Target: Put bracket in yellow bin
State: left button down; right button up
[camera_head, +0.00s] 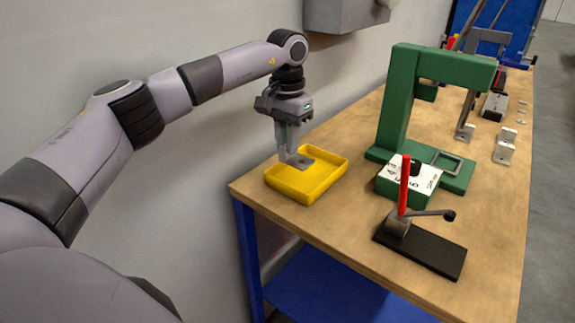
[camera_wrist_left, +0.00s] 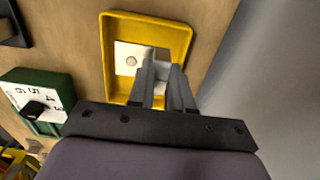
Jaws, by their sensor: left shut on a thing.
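My left gripper (camera_head: 287,150) points down over the yellow bin (camera_head: 318,187) at the near left corner of the table. It is shut on a grey metal bracket (camera_head: 300,161), which sits above the bin floor or inside the bin; the exact height is hard to tell. In the left wrist view, the gripper fingers (camera_wrist_left: 163,80) cover part of the bracket (camera_wrist_left: 130,60), whose flat plate with a round hole lies within the outline of the yellow bin (camera_wrist_left: 185,38). My right gripper is not in view.
A green press frame (camera_head: 400,100) and a green block with a numbered white face (camera_head: 425,180) stand right of the bin. A black-based clamp with a red handle (camera_head: 404,185) is nearer. More brackets (camera_head: 503,153) lie along the right edge. A wall is close on the left.

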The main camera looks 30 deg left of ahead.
pick_arm(q)
notch_tip(320, 180, down, 6)
jog(key=shift+f, duration=0.2)
dwell(0.3)
jog(key=shift+f, duration=0.15)
jog(key=c, duration=1)
grip_release()
jog(key=shift+c, duration=0.2)
notch_tip(320, 180, up, 12)
jog(key=shift+r, duration=0.25)
